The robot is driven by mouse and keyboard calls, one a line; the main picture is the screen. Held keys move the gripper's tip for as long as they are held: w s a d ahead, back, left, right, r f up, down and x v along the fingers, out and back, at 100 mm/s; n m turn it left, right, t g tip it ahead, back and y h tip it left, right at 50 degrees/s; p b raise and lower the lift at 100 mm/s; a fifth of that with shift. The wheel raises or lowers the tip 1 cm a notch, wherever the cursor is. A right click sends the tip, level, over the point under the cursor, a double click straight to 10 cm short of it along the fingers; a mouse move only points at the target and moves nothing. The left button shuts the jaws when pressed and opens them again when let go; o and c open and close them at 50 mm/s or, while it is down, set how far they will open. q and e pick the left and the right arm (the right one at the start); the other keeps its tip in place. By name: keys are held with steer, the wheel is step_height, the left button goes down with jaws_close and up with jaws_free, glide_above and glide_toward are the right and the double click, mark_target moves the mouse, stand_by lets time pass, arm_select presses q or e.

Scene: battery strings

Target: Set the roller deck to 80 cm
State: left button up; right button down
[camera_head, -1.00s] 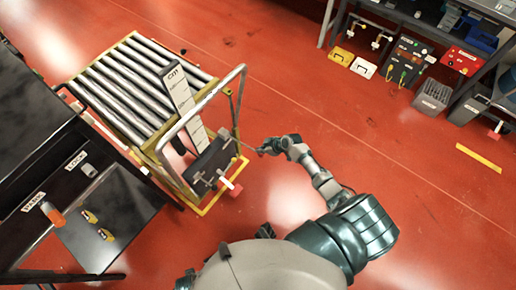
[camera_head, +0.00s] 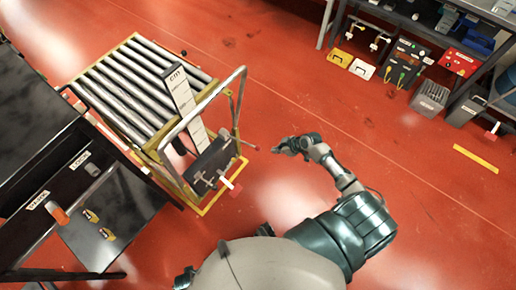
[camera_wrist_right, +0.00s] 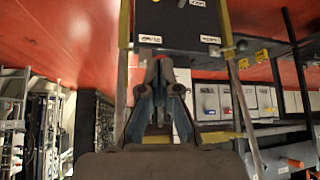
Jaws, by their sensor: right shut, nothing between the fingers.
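The roller deck (camera_head: 128,85) stands at the left in the head view, steel rollers in a yellow frame. A white upright scale marked "cm" (camera_head: 181,90) stands at its near side; its smaller marks are too small to read. A dark panel (camera_head: 212,163) below the scale carries small levers, one with a red block (camera_head: 236,190). A thin red-tipped rod (camera_head: 247,144) sticks out to the right of the panel. My right gripper (camera_head: 280,148) is shut and empty, a short gap right of the rod tip. Its fingers show in the right wrist view (camera_wrist_right: 159,92). My left gripper is not in view.
A grey tube handle (camera_head: 238,90) rises from the deck's near side. A dark bench (camera_head: 35,135) with a lower shelf stands left of it. A rack (camera_head: 395,20) with boxes and cables stands at the back right.

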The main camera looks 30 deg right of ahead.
steer(key=v, duration=0.6)
steer(key=shift+d+f, duration=0.15)
steer(key=shift+d, duration=0.05)
steer(key=shift+a, duration=0.1)
stand_by(0.6)
steer(key=s+a+f+m+g+h+p, duration=0.1)
steer(key=s+a+f+m, duration=0.15)
steer(key=s+f, duration=0.45)
steer(key=s+a+f+m+g+h, duration=0.15)
steer(key=s+a+f, duration=0.3)
steer(key=f, duration=0.55)
steer(key=s+a+f+g+h, duration=0.1)
steer(key=s+a+f, duration=0.2)
steer(key=s, duration=0.3)
steer(key=s+a+f+m+g, duration=0.1)
steer(key=s+a+f, duration=0.3)
steer(key=s+a, duration=0.1)
steer(key=shift+s+a+h+p, duration=0.35)
steer(key=shift+s+a+p, duration=0.05)
steer(key=shift+s, duration=0.15)
steer(key=shift+d, duration=0.15)
